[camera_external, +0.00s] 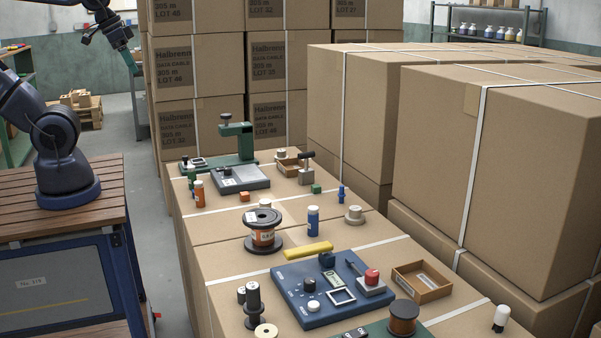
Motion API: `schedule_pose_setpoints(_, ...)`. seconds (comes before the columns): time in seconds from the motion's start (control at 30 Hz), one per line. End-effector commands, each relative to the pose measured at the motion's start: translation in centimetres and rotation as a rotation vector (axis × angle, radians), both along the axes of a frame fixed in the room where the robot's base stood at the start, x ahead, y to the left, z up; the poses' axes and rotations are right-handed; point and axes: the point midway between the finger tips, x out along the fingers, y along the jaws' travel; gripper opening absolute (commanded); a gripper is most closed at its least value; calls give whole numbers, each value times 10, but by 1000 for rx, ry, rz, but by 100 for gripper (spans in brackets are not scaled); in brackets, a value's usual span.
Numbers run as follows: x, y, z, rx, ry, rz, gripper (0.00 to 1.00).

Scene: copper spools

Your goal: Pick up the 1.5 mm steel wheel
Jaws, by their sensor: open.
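No label reading 1.5 mm is legible, so I cannot tell which item is the steel wheel.
A blue panel device (307,287), a yellow bar (308,250), an open brown tray (422,283) and a green-framed device (236,150) crowd the box top. Tall stacked boxes (200,60) stand behind, and large strapped boxes (540,170) stand at the right.

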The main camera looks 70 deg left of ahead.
Motion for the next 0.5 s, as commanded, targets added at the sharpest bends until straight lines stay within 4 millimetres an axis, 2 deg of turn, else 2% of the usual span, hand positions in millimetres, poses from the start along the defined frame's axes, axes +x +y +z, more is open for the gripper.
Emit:
schedule_pose_setpoints(0.03, 0, 0, 0, 0, 0, 0, 100)
schedule_pose_setpoints(0.13, 0, 0, 0, 0, 0, 0, 82)
schedule_pose_setpoints(0.17, 0, 0, 0, 0, 0, 0, 81)
schedule_pose_setpoints(0.5, 6, -2, 2, -4, 2, -11, 81)
